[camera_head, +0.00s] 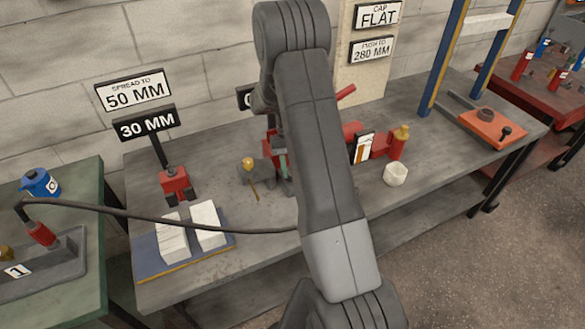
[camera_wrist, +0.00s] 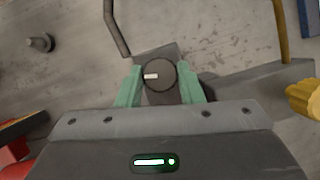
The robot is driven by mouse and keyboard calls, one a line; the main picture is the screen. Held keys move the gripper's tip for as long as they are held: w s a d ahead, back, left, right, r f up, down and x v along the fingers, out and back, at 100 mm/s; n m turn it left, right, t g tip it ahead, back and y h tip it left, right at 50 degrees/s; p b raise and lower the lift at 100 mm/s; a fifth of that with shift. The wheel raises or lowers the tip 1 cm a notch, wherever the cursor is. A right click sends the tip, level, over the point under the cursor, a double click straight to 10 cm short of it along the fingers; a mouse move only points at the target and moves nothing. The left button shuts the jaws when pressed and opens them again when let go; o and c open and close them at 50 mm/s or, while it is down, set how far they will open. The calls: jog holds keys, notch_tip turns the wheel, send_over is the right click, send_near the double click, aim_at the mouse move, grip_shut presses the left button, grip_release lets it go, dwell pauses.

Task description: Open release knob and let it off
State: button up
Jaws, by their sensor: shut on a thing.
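The release knob (camera_wrist: 159,75) is a dark round knob with a white pointer mark, seen from above in the wrist view. The mark points left. My gripper (camera_wrist: 160,88) has its two green fingers on either side of the knob, shut on it. The knob sits on a grey body (camera_wrist: 156,52). In the head view my arm hides the knob and most of the gripper; only a bit of green finger (camera_head: 283,166) shows beside the arm.
A grey block with a yellow knob (camera_head: 248,163) stands just left of my gripper. A red cylinder with a yellow cap (camera_head: 399,142) and a white cup (camera_head: 396,174) stand to the right. A dark hose (camera_head: 200,219) crosses the bench front. White blocks (camera_head: 208,224) lie at left.

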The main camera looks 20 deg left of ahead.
dwell(0.4)
jog(key=o, duration=1)
jog(key=shift+c, duration=0.2)
jog(key=shift+r, duration=0.1)
jog(key=v, duration=1.3)
jog(key=shift+r, duration=0.4)
jog(key=shift+f, duration=0.1)
jog(key=x, duration=1.3)
jog(key=shift+f, duration=0.4)
jog(key=shift+r, duration=0.1)
